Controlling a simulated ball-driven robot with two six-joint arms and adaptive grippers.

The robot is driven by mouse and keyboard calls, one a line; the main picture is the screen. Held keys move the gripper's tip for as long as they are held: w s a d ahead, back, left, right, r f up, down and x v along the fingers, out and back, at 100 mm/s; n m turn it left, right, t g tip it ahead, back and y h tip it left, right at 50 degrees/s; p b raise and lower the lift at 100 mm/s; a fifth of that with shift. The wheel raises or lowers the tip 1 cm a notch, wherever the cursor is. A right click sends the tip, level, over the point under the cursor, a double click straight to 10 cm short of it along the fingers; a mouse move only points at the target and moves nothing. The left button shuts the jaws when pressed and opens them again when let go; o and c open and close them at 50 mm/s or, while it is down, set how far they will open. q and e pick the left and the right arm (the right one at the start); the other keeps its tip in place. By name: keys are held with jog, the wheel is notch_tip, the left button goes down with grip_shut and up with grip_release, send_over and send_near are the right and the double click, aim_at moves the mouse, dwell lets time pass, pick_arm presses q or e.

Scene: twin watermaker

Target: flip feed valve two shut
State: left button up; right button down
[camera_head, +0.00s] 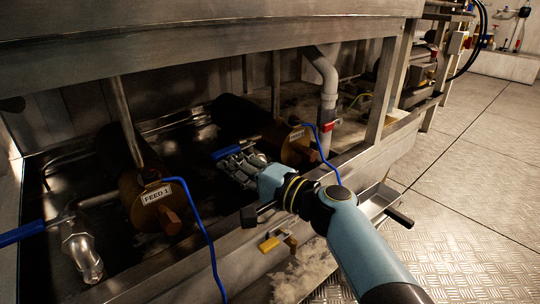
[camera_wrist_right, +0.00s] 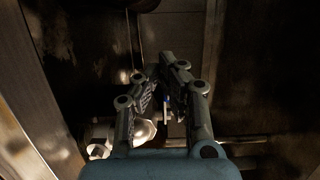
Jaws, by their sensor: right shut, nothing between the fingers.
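The housing labelled FEED 2 (camera_head: 294,146) lies under the steel frame, right of the FEED 1 housing. A blue lever (camera_head: 228,153), seemingly feed valve two's handle, shows beside my right gripper (camera_head: 232,165). The gripper is shut and empty, its fingers pointing up and left; I cannot tell whether they touch the lever. In the right wrist view, my gripper (camera_wrist_right: 162,70) has its fingertips close together. A bright metal valve body (camera_wrist_right: 144,131) lies behind the left finger, with a small blue piece (camera_wrist_right: 166,99) between the fingers. My left gripper is out of view.
The FEED 1 housing (camera_head: 150,200) stands left, with a metal valve (camera_head: 80,252) and its blue lever (camera_head: 22,233). Blue cables hang in front.

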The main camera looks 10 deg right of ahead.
jog(key=v, duration=1.1)
jog(key=shift+s+d, duration=0.2)
